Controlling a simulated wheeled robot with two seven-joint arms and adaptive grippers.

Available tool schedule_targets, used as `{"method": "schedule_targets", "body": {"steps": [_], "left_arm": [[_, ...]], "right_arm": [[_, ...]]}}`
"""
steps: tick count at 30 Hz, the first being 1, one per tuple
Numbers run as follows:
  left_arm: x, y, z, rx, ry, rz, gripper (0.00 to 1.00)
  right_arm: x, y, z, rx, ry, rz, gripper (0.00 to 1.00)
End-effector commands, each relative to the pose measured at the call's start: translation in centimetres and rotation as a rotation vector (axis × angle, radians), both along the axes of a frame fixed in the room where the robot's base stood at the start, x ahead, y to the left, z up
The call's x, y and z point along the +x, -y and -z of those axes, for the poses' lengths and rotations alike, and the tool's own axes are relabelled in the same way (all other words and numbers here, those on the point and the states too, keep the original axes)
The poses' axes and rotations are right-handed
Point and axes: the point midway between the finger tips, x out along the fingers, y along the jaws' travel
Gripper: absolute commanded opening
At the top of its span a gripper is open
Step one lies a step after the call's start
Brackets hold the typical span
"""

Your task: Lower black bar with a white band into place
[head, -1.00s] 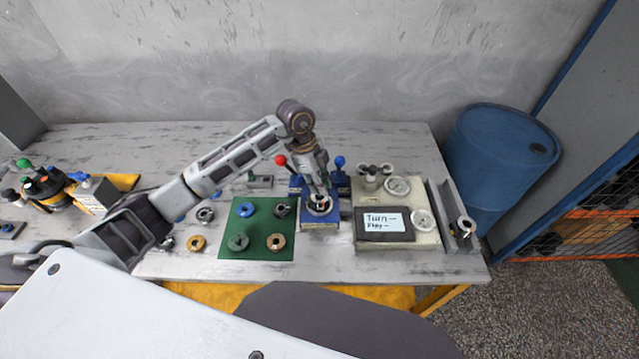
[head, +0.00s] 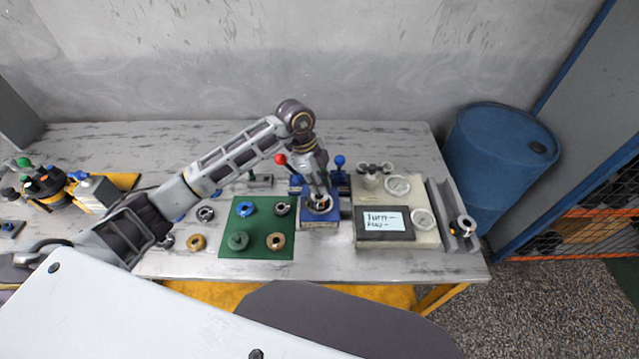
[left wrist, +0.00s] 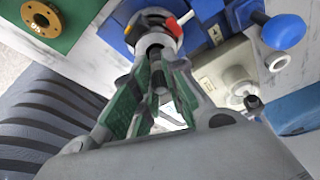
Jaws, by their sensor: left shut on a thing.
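My left gripper (head: 320,200) reaches down over the blue fixture (head: 318,223) at the middle of the bench. In the left wrist view its green-padded fingers (left wrist: 157,85) are shut on a dark bar (left wrist: 158,74). The bar's far end points at the dark opening of a light round housing (left wrist: 150,30) on the blue fixture. I cannot tell how deep the bar sits in the opening. The bar's white band is not clear in these views, and the fingers hide part of the bar. My right gripper is in neither view.
A green mat (head: 228,250) with several ring parts lies left of the fixture. A beige panel (head: 425,240) with gauges and a small screen stands right. Red-knobbed (head: 280,159) and blue-knobbed (head: 340,161) levers rise close behind the gripper.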

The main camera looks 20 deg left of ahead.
Motion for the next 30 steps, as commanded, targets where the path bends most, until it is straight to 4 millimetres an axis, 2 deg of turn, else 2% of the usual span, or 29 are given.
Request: {"method": "schedule_targets", "body": {"steps": [30], "left_arm": [[0.00, -0.02, 0.80, 0.000, -0.001, 0.000, 0.00]], "right_arm": [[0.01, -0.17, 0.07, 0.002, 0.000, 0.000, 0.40]]}}
